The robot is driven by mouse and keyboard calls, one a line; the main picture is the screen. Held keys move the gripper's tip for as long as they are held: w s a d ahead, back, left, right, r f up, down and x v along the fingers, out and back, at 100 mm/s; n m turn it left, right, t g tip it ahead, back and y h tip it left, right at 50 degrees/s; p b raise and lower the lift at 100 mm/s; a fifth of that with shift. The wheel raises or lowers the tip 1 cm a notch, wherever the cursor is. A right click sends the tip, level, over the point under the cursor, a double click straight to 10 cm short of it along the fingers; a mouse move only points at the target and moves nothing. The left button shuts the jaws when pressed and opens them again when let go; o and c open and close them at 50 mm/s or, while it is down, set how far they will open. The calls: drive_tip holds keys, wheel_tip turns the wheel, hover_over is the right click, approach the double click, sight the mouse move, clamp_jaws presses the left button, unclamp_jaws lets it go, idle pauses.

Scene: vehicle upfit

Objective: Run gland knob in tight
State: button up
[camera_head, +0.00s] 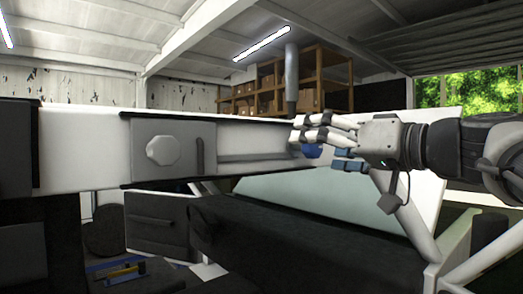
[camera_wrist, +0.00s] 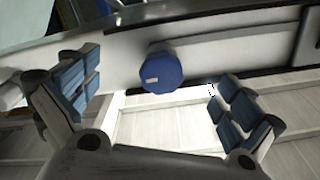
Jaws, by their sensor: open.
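The gland knob (camera_wrist: 162,70) is a blue, many-sided knob with a small pale mark on its face. In the wrist view it sits on a light panel, between and beyond my open fingers. In the head view a small part of the blue knob (camera_head: 311,151) shows just below my fingers. My gripper (camera_wrist: 150,98) is open and empty, its blue-padded fingers spread to either side of the knob and apart from it. In the head view my gripper (camera_head: 325,145) reaches in from the right, at the right end of the long panel. The knob's mount is hidden there.
A grey octagonal cap (camera_head: 163,151) and a dark upright handle (camera_head: 199,156) are on the panel to the left. A grey vertical post (camera_head: 291,80) rises behind my gripper. Shelves with boxes (camera_head: 268,85) stand at the back. A dark bench (camera_head: 300,235) lies below.

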drive_tip(key=b+v, duration=0.1)
drive_tip(key=v, duration=0.4)
drive_tip(key=shift+s+d+b, duration=0.1)
drive_tip(key=shift+s+b, duration=0.1)
drive_tip(key=shift+b, duration=0.2)
